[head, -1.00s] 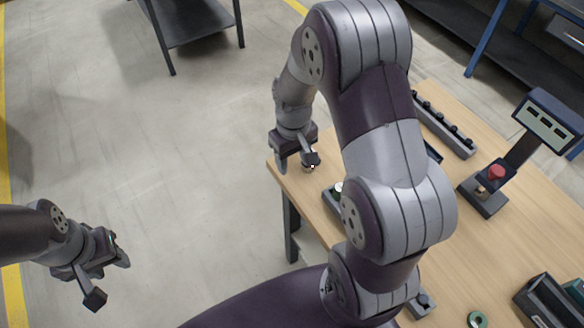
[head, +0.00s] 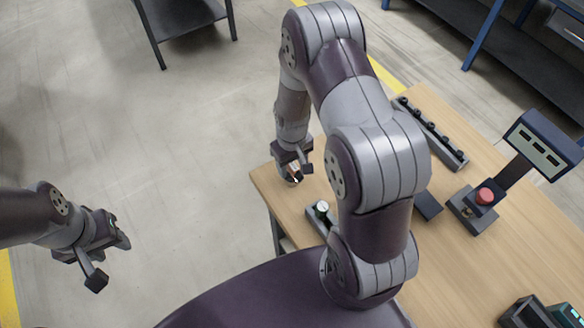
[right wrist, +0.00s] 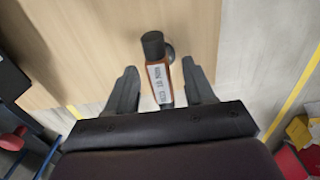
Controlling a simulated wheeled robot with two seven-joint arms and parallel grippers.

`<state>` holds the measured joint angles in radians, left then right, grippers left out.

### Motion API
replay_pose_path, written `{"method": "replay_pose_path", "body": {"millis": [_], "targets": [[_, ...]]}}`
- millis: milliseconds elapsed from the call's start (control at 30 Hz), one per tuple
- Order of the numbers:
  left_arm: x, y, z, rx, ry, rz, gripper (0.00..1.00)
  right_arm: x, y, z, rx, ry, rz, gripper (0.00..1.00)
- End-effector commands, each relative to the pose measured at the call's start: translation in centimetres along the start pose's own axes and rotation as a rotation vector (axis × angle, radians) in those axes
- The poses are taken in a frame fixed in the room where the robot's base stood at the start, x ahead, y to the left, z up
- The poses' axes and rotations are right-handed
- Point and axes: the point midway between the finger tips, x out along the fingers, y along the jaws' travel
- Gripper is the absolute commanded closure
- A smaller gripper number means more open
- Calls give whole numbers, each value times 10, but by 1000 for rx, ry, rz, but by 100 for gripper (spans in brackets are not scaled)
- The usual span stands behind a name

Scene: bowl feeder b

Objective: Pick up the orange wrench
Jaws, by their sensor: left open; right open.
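No clear wrench shape shows in either view. In the right wrist view, an orange-brown item (right wrist: 158,78) with a black round end and a white printed label lies between the fingers of my right gripper (right wrist: 160,80). It looks more like a small bottle or handle, and its near end is hidden by the gripper body. In the head view, my right gripper (head: 296,169) is open at the table's far left corner, with a small orange and white bit of this item showing at its fingers. My left gripper (head: 110,262) is open and empty over the floor.
The wooden table (head: 460,265) holds a green and white part (head: 322,209) in a dark holder, a dark rail (head: 433,133), a red button (head: 485,196) by a display stand (head: 545,146), and a dark bin (head: 527,312). My right arm hides part of the table.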

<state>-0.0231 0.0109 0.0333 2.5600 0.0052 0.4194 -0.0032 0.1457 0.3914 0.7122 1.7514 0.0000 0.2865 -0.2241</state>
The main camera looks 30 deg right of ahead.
Motion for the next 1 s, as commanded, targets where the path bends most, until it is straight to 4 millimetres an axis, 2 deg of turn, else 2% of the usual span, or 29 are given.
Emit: {"method": "replay_pose_path", "body": {"millis": [467, 500, 567, 600, 667, 1000], "targets": [[1, 0, 0, 0, 0, 0, 57, 4, 0, 0, 0, 0, 0, 47], [1, 0, 0, 0, 0, 0, 57, 4, 0, 0, 0, 0, 0, 50], [1, 0, 0, 0, 0, 0, 57, 4, 0, 0, 0, 0, 0, 70], [1, 0, 0, 0, 0, 0, 57, 4, 0, 0, 0, 0, 0, 83], [1, 0, 0, 0, 0, 0, 57, 4, 0, 0, 0, 0, 0, 100], [0, 0, 0, 0, 0, 0, 57, 0, 0, 0, 0, 1, 0, 100]]}}
